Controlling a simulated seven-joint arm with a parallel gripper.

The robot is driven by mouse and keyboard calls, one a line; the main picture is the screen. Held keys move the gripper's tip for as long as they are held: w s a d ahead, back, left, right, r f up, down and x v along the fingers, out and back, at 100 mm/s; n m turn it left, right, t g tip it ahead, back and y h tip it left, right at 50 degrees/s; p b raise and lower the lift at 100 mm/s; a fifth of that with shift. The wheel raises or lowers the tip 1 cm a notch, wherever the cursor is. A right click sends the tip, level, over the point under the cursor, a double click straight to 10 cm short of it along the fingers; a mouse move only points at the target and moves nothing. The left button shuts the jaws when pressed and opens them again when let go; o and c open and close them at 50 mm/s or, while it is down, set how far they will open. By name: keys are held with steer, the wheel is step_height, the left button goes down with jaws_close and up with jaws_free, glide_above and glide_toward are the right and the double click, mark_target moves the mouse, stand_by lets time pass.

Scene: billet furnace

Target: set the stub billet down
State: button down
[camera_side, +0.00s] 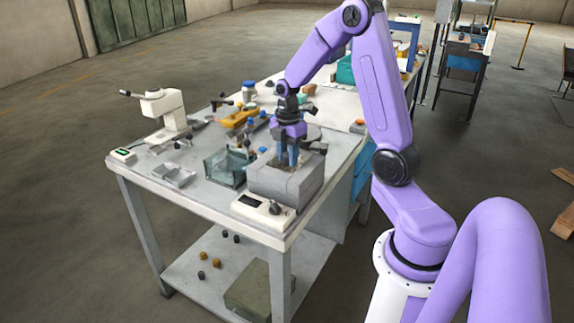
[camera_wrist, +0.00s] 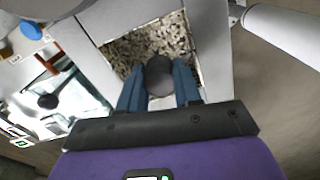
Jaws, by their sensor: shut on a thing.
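My gripper (camera_side: 288,157) points down into the open top of a grey block-shaped furnace (camera_side: 281,184) near the table's front corner. In the wrist view its two blue fingers are shut on a dark, round-ended stub billet (camera_wrist: 159,72), one finger on each side. The billet is over the square opening of the furnace, whose pale rim (camera_wrist: 211,45) surrounds a speckled, gravel-like bed (camera_wrist: 152,42). I cannot tell whether the billet's lower end touches the bed. In the side view the fingers and furnace walls hide the billet.
A clear-walled tank (camera_side: 224,170) stands left of the furnace, with a dark round piece (camera_wrist: 47,101) showing in it in the wrist view. A white control box (camera_side: 262,208) sits in front. A white bench instrument (camera_side: 165,110) and small trays (camera_side: 174,174) are farther left.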

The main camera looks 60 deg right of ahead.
mark_target(287, 165)
steer(key=shift+w+d+f, duration=0.15)
steer(key=shift+w+f, duration=0.05)
steer(key=shift+f, duration=1.6)
steer(key=shift+f, duration=0.15)
steer(key=c, duration=0.8)
jaws_free()
